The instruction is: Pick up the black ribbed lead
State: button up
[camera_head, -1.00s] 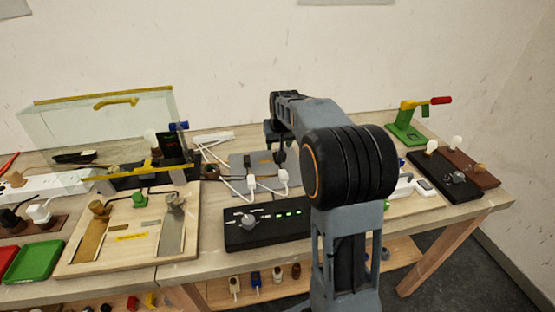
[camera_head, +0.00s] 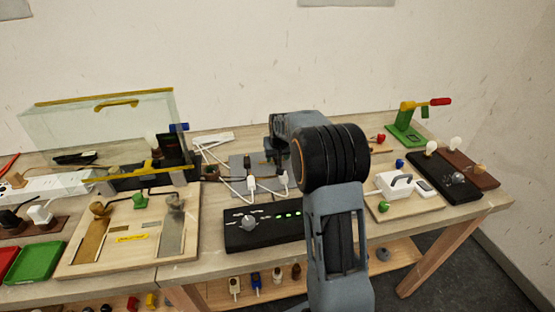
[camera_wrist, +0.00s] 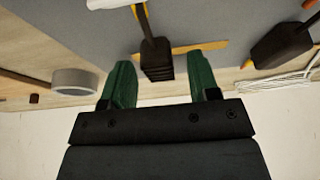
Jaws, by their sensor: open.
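In the wrist view the black ribbed lead end (camera_wrist: 158,62) points toward my gripper (camera_wrist: 161,68), with its cord running up the picture. My two green fingers stand apart, one on either side of it, with gaps showing; I see no grip on it. A second dark plug (camera_wrist: 282,43) lies to the right, outside the fingers. In the head view my gripper (camera_head: 275,153) is small and low over the grey mat (camera_head: 238,162); the lead is too small to make out there.
A grey tape roll (camera_wrist: 75,80) lies left of the fingers in the wrist view, and white cable (camera_wrist: 280,86) lies right. In the head view, a black control box (camera_head: 265,231) stands in front of the mat and a clear-lidded case (camera_head: 100,128) to the left.

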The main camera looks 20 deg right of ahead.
jog(key=c, duration=1)
jog(key=shift+r, duration=0.1)
